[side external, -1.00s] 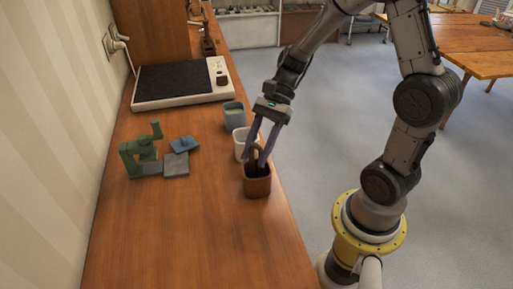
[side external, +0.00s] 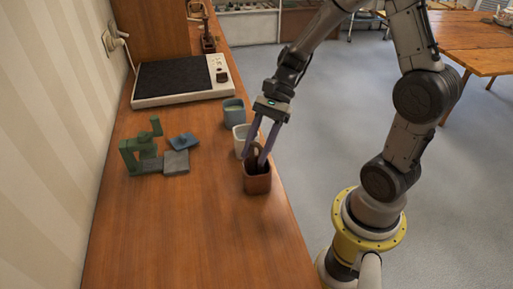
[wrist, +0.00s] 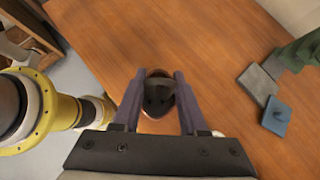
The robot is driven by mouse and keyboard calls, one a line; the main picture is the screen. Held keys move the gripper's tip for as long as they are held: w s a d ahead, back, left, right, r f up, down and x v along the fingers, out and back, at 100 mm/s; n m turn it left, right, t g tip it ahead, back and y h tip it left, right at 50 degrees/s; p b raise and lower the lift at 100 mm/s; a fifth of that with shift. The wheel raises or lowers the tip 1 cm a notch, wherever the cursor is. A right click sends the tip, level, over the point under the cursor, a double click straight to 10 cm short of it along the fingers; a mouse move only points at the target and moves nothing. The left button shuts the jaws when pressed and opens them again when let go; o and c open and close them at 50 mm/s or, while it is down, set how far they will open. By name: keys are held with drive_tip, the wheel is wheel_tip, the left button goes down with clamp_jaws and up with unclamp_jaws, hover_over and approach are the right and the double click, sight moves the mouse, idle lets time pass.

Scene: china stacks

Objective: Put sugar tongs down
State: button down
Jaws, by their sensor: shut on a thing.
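The sugar tongs (side external: 256,149) show as a small brown arch standing up out of a square brown pot (side external: 257,183) at the counter's right edge. My gripper (side external: 252,161) points down at the pot, with its two purple-grey fingers on either side of the arch, shut on the tongs. In the wrist view, the tongs (wrist: 160,82) are a dark band between the fingertips (wrist: 159,76), over the pot's dark inside. The tongs' lower ends are hidden in the pot, so I cannot tell whether they touch its bottom.
A white pot (side external: 240,131) and a blue-grey pot (side external: 233,111) stand close behind the brown one. A green mill-like object (side external: 130,158), a grey block (side external: 176,162) and a blue piece (side external: 184,142) lie left. A hotplate (side external: 184,97) is behind. The front counter is clear.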

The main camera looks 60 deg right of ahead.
drive_tip(key=shift+c, duration=1.8)
unclamp_jaws()
drive_tip(key=v, duration=1.4)
drive_tip(key=shift+a+f, duration=0.1)
